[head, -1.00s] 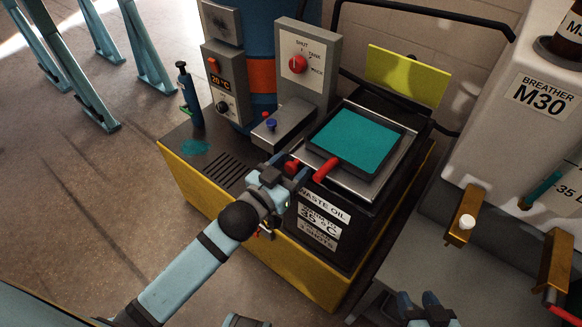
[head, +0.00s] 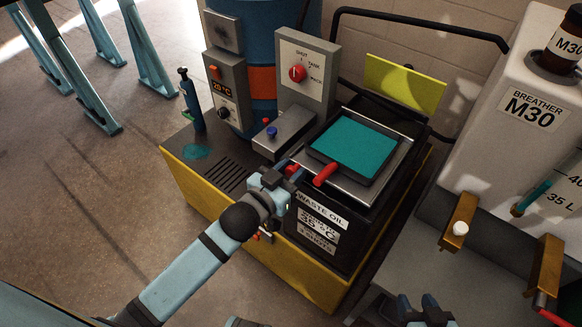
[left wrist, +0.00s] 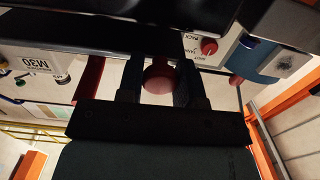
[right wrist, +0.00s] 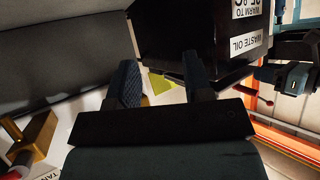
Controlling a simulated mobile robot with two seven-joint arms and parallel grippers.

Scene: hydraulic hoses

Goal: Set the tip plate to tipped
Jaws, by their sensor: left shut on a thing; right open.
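A square tray of teal liquid (head: 352,147) sits on a metal plate (head: 374,183) on top of the black waste oil box (head: 322,235). The tray looks about level with the box top. A red handle (head: 325,173) sticks out from its front. My left gripper (head: 289,175) is shut on a red knob (head: 291,169) at the box's front left corner. The left wrist view shows this round knob (left wrist: 158,78) between the fingers, with the red handle (left wrist: 90,80) beside it.
A selector panel with a red dial (head: 297,73) and a 20 °C controller (head: 225,90) stand behind and left. A yellow-green board (head: 404,83) stands behind the tray. The white M30 tank (head: 500,125) and brass brackets (head: 459,222) are at the right.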

